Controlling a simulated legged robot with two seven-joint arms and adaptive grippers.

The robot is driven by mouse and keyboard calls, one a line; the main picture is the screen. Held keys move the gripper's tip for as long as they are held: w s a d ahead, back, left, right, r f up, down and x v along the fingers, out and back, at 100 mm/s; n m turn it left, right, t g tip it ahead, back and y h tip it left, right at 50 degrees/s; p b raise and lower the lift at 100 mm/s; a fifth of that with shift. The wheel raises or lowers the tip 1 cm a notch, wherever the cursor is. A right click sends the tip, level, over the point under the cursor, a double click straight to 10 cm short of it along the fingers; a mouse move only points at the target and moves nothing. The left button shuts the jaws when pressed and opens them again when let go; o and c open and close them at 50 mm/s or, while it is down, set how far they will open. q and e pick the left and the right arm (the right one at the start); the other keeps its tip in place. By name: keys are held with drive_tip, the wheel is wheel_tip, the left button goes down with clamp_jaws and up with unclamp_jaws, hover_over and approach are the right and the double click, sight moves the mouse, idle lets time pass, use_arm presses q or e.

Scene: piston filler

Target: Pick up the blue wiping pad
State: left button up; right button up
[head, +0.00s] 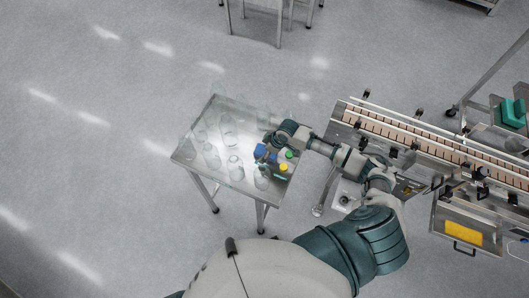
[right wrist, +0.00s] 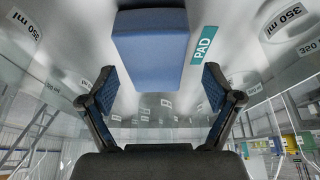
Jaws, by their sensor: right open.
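The blue wiping pad (head: 259,150) is a small blue block on the left side of my right gripper in the head view. In the right wrist view the blue pad (right wrist: 150,50) is large, upper centre, with a teal "PAD" label to its right. My right gripper (right wrist: 158,80) is open, one finger to each side of the pad's lower end, with visible gaps. Whether the pad is between the fingertips in depth I cannot tell. In the head view the right gripper (head: 268,153) is small and partly hidden by its own wrist. My left gripper is not in view.
A steel table (head: 190,150) carries several clear glass vessels left of the pad. A green-topped item (head: 291,154) and a yellow-topped item (head: 283,167) stand close to my right gripper. A filling line with a conveyor (head: 430,135) stands at the right. Open floor lies left.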

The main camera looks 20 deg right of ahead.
drive_tip(key=shift+w+a+f, duration=0.1)
drive_tip(key=shift+w+f, duration=0.05)
drive_tip(key=shift+f, duration=0.4)
drive_tip(key=shift+w+f, duration=0.1)
drive_tip(key=shift+f, duration=0.1)
drive_tip(key=shift+d, duration=0.6)
drive_tip(key=shift+a, duration=0.15)
drive_tip(key=shift+a+f, duration=0.2)
drive_tip(key=shift+a, duration=0.2)
drive_tip(key=shift+d, duration=0.1)
